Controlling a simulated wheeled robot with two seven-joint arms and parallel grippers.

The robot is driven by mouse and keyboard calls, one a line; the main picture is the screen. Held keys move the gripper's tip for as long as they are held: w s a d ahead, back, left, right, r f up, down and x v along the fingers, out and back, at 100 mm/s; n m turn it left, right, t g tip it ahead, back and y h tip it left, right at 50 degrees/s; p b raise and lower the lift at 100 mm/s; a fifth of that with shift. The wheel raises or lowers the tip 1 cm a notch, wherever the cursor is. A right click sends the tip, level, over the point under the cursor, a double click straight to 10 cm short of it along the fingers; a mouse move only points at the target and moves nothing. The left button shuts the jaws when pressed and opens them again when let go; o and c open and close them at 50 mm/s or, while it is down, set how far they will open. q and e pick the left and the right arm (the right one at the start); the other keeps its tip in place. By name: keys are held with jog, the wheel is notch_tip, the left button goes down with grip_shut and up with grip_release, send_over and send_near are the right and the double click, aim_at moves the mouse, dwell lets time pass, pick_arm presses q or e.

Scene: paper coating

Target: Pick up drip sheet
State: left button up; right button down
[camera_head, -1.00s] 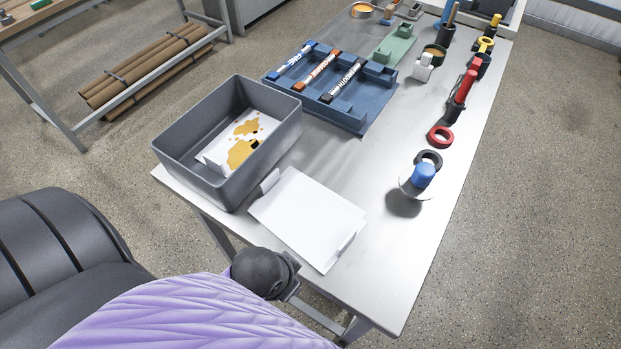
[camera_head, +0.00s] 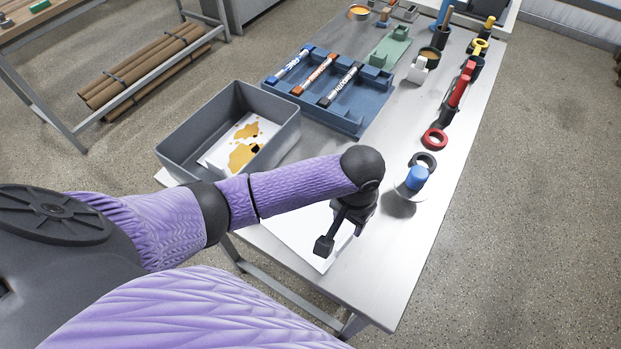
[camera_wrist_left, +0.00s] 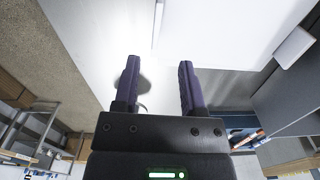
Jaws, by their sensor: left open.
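A plain white sheet (camera_head: 285,238) lies flat on the table's near end, partly hidden by my left arm. It also shows in the left wrist view (camera_wrist_left: 220,28), with an upright white tab (camera_wrist_left: 158,22) along one edge and another tab (camera_wrist_left: 295,47) at the far side. My left gripper (camera_head: 340,240) is over the sheet's right end, pointing down. In the left wrist view its fingers (camera_wrist_left: 159,65) are apart, with nothing held between them, and point towards the nearer tab. A second white sheet with brown-yellow stains (camera_head: 243,145) lies in a grey bin (camera_head: 173,138). My right gripper does not show.
A blue tray (camera_head: 350,118) with several labelled markers stands behind the bin. A blue-capped item (camera_head: 416,178), rings (camera_head: 435,138) and tools line the right edge. The table (camera_head: 385,275) is clear at its near right corner.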

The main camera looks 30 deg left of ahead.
aim_at(345, 240)
pick_arm(q)
jog(key=f+b, duration=0.1)
jog(key=f, duration=0.3)
jog(key=f+b, duration=0.2)
jog(key=f, duration=0.3)
jog(key=shift+s+d+f, duration=0.15)
jog(key=shift+s+d, duration=0.05)
grip_shut()
